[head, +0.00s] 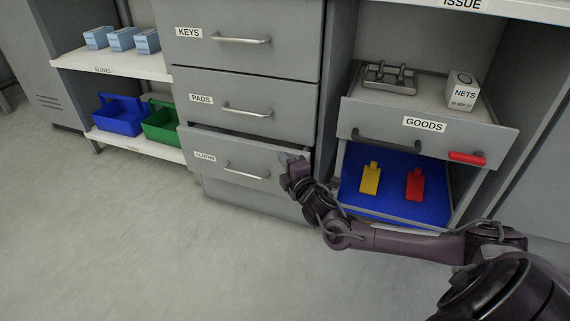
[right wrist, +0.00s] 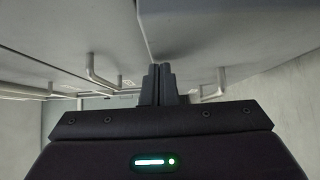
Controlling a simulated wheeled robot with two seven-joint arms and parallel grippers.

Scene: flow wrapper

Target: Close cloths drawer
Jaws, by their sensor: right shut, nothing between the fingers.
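The cloths drawer (head: 228,161) is the lowest labelled drawer of the grey cabinet in the head view. It stands partly open, its front tilted in the picture and forward of the pads drawer (head: 225,108) above it. Its bar handle (head: 246,171) is free. My right gripper (head: 287,160) is shut and empty at the right end of the drawer front; whether it touches is unclear. In the right wrist view, the shut fingers (right wrist: 158,85) point toward grey drawer fronts and handles. My left gripper is not in view.
The keys drawer (head: 240,40) is shut. Blue (head: 120,114) and green (head: 160,122) bins sit left. The floor in front is clear.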

